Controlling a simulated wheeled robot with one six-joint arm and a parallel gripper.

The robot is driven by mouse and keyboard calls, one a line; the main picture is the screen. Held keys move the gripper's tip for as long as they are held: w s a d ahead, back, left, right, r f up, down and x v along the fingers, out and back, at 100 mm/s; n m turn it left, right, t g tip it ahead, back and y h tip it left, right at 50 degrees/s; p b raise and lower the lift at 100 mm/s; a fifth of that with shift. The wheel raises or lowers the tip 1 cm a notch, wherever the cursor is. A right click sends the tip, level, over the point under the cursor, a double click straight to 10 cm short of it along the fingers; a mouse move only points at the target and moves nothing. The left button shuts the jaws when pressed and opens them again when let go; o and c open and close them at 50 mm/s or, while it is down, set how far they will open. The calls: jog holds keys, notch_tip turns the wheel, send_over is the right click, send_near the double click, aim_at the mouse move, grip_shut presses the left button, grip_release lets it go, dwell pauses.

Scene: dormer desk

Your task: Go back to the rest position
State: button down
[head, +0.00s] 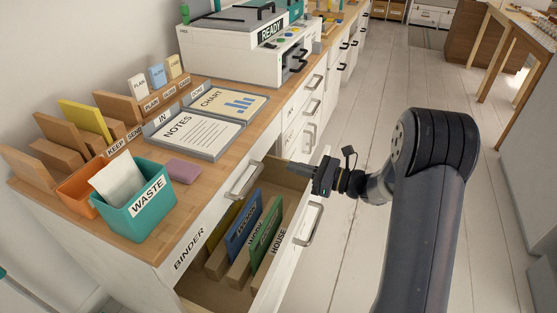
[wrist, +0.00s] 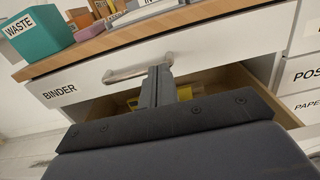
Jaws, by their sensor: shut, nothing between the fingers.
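My gripper (head: 293,164) is in the head view, over the open drawer's far part, pointing left toward the desk front. In the wrist view its fingers (wrist: 159,72) lie together, shut and empty. They appear close to the handle (wrist: 138,68) of the shut drawer marked BINDER, but I cannot tell whether they touch it. The open drawer marked HOUSE (head: 284,262) sticks out below my gripper. It holds several upright binders, among them a blue one (head: 241,229) and a green one (head: 266,232).
On the desk top stand a teal WASTE bin (head: 147,208) holding white paper, an orange bin (head: 75,187), a purple block (head: 182,170) and trays with NOTES (head: 197,133) and CHART sheets. A white machine marked READY (head: 235,50) stands farther back. The floor (head: 365,225) at right is clear.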

aim_at(247, 155)
jog(key=shift+v, duration=0.95)
jog(key=b+x, duration=0.2)
jog(key=x, duration=1.2)
jog(key=shift+f, duration=0.1)
jog(key=shift+s+d, duration=0.1)
